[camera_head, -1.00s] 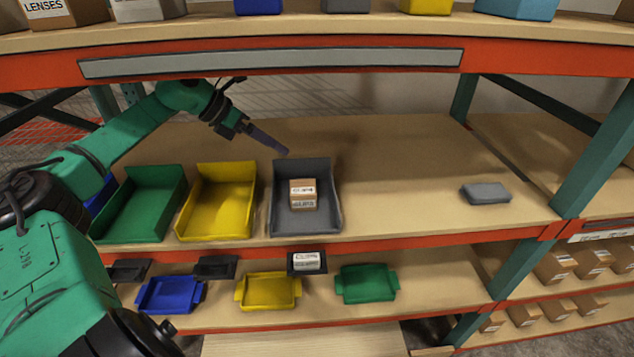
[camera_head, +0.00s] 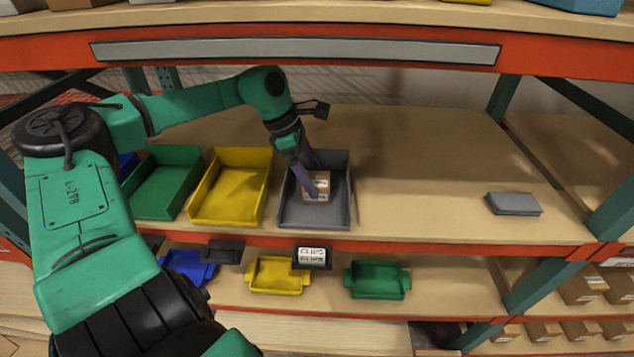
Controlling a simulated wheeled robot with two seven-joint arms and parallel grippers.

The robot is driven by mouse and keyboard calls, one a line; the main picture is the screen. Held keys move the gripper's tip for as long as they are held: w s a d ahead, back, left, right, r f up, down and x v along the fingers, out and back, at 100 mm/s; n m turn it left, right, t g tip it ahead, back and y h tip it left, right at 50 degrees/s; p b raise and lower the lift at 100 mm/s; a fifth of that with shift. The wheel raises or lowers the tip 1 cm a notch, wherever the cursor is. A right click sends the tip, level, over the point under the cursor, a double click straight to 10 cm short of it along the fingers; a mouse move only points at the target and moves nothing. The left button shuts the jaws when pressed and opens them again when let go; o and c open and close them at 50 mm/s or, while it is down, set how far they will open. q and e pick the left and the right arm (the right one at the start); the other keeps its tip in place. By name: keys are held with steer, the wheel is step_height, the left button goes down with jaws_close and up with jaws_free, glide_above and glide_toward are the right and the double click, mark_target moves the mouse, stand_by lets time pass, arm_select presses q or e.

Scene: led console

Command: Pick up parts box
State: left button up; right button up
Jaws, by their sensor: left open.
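The parts box is a small brown cardboard box (camera_head: 322,184) with a white label. It lies in the grey bin (camera_head: 340,215) on the middle shelf. My left gripper (camera_head: 314,180) points down into this bin with its fingers open. One finger shows in front of the box's left part and the other shows behind it. I cannot tell whether the fingers touch the box. The box's left side is partly hidden by the near finger. My right gripper does not show.
A yellow bin (camera_head: 232,190) and a green bin (camera_head: 165,185) stand left of the grey bin. A grey flat block (camera_head: 513,204) lies at the right of the shelf, with bare shelf between. The upper shelf's orange beam (camera_head: 300,70) runs above my left arm.

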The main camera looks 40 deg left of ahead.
arm_select(q)
steer(key=x, duration=0.2)
steer(key=shift+s+d+f, duration=0.1)
steer(key=shift+s+f, duration=0.05)
steer(key=shift+f, duration=0.15)
steer(key=shift+d+f, duration=0.1)
steer(key=shift+d, duration=0.1)
steer(key=shift+a, duration=0.1)
steer(key=c, duration=1.4)
steer(key=shift+o, duration=0.2)
